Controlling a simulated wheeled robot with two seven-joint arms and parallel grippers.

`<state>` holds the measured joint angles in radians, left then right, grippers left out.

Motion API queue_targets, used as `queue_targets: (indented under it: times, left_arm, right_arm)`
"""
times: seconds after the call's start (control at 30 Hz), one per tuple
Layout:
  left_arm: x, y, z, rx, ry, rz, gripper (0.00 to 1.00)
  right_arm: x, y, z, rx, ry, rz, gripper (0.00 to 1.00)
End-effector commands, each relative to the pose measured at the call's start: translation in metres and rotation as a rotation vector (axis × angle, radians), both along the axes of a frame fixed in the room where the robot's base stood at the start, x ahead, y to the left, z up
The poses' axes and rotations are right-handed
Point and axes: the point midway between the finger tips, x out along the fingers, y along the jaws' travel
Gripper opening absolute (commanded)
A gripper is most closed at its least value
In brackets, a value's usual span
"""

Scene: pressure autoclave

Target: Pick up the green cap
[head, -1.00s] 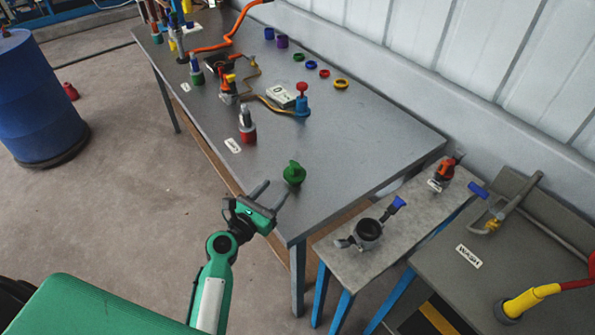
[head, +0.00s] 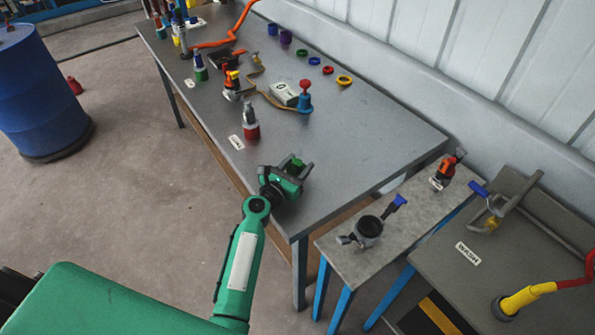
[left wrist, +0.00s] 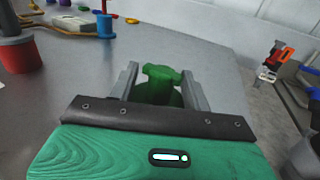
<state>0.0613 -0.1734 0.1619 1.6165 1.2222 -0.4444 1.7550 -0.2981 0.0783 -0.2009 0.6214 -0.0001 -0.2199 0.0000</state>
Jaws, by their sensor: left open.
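The green cap (head: 297,163) stands on the grey metal table (head: 350,135) near its front right corner. My left gripper (head: 295,166) is at the cap, its fingers reaching to either side of it. In the left wrist view the green cap (left wrist: 161,86) shows between the two open fingers (left wrist: 164,88), with its lower part hidden behind the gripper body. I cannot tell whether a finger touches it. My right gripper is in neither view.
A red-based bottle (head: 250,122) stands left of the cap. A blue fitting with a red knob (head: 304,98) and several coloured rings lie farther back. A lower bench with a black cup (head: 369,228) is to the right. The table's right part is clear.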

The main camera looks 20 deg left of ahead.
Motion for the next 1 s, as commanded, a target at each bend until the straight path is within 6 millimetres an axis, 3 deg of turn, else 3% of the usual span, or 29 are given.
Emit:
queue_targets:
  times: [0.2, 0.43, 1.0]
  left_arm:
    - [0.0004, 0.0, -0.0002, 0.0, 0.0, 0.0, 0.46]
    - [0.0002, 0.0, -0.0001, 0.0, 0.0, 0.0, 0.01]
    - [0.0002, 0.0, 0.0078, 0.0, -0.001, 0.0, 0.0]
  right_arm:
    - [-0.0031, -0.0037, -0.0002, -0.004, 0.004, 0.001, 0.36]
    - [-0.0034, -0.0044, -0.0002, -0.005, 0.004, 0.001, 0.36]
    - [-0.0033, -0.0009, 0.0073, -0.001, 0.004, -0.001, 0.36]
